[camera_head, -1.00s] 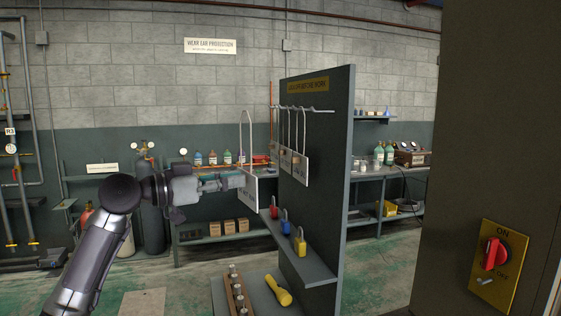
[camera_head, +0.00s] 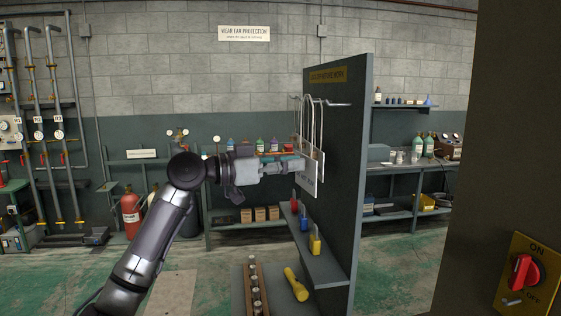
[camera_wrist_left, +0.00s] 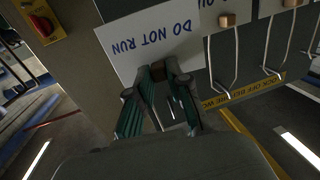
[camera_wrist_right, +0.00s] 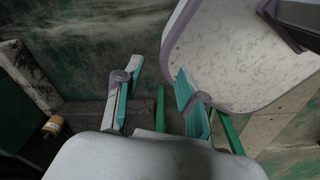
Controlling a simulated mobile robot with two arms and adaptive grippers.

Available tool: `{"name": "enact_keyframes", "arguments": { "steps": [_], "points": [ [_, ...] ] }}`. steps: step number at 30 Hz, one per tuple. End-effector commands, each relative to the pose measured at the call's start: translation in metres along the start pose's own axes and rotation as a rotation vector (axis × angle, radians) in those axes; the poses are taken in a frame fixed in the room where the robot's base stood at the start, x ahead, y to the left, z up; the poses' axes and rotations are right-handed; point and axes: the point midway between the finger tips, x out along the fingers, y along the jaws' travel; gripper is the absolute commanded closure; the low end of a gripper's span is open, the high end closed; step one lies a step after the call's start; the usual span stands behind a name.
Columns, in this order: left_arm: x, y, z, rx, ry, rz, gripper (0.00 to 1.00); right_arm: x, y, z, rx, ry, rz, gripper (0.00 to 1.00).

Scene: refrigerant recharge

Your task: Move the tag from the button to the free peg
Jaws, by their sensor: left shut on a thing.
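The white "DO NOT RUN" tag (camera_wrist_left: 150,42) is held in my left gripper (camera_wrist_left: 160,72), which is shut on its edge. In the head view the tag (camera_head: 312,180) and my left gripper (camera_head: 298,165) are at the left face of the dark lock-off board (camera_head: 338,150). A tall wire loop (camera_head: 312,112) rises near the peg rail (camera_head: 340,104). I cannot tell whether the held tag's loop is over a peg. Other hanging tags (camera_wrist_left: 225,12) sit beside it. The red switch button (camera_head: 525,272) shows no tag. My right gripper (camera_wrist_right: 157,80) is open and empty.
Padlocks (camera_head: 314,243) stand on the board's shelf (camera_head: 322,268). Below are a yellow torch (camera_head: 296,284) and a narrow rack (camera_head: 254,285). A dark panel (camera_head: 490,130) fills the right side. The right wrist view shows floor and a pale rounded surface (camera_wrist_right: 235,60).

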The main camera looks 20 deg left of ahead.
Motion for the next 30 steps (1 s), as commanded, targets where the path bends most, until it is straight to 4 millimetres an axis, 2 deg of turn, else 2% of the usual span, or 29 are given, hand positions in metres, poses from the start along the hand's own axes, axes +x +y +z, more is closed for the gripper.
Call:
{"name": "enact_keyframes", "arguments": {
  "steps": [3, 10, 27, 30],
  "points": [
    [0.009, 0.002, -0.002, -0.001, 0.001, 0.001, 1.00, -0.004, 0.008, -0.008, 0.003, 0.011, 0.010, 0.60],
    [0.025, 0.004, -0.001, -0.001, 0.000, 0.001, 1.00, -0.011, 0.008, -0.008, 0.004, 0.012, 0.010, 0.60],
    [0.063, 0.011, -0.002, 0.000, 0.000, 0.000, 1.00, -0.025, -0.007, -0.006, 0.005, 0.007, -0.009, 0.60],
    [0.063, 0.011, 0.007, 0.000, 0.000, -0.001, 1.00, -0.018, -0.006, -0.005, 0.004, 0.006, -0.008, 0.60]
  ]
}}
